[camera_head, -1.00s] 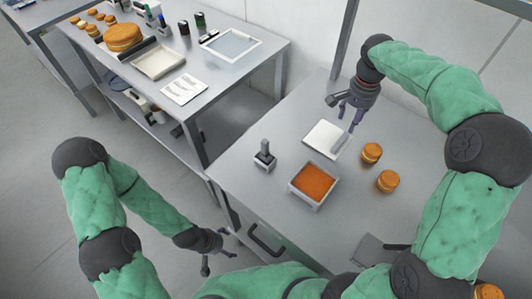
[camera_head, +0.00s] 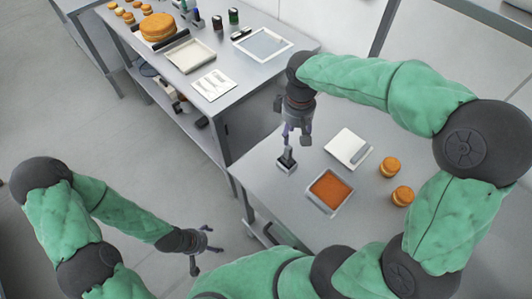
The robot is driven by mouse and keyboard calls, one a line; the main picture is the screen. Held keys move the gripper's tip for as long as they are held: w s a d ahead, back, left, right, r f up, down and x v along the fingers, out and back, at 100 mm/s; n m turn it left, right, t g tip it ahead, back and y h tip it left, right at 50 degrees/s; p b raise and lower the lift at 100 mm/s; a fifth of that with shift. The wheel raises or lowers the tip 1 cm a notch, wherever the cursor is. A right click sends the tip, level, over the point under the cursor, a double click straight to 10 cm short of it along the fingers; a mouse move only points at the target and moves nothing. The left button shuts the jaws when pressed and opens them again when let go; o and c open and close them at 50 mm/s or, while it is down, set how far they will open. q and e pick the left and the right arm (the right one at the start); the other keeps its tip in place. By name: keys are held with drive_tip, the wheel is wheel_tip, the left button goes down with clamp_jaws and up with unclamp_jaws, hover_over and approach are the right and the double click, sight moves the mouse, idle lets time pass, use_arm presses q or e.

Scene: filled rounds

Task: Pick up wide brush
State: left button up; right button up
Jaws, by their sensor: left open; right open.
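My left gripper (camera_head: 206,246) is open and empty, low at the left of the near table and away from the tool.
An orange-filled square tray (camera_head: 329,191) lies right of the tool. Behind it is a white square plate (camera_head: 346,145) with a flat grey piece on its edge. Two filled rounds (camera_head: 389,167) stand further right. A second table (camera_head: 235,84) at the back holds trays and a large round.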

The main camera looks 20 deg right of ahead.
sight(288, 154)
drive_tip(key=shift+s+a+f+n, duration=0.1)
drive_tip(key=shift+a+f+n, duration=0.45)
drive_tip(key=shift+a, duration=0.1)
wheel_tip(288, 154, down, 4)
drive_tip(key=shift+d+r+b, duration=0.1)
drive_tip(key=shift+r+b, duration=0.05)
drive_tip(key=shift+b, duration=0.45)
drive_tip(key=shift+f+b, duration=0.9)
drive_tip(key=shift+f, duration=2.2)
drive_tip(key=shift+r, duration=0.1)
clamp_jaws()
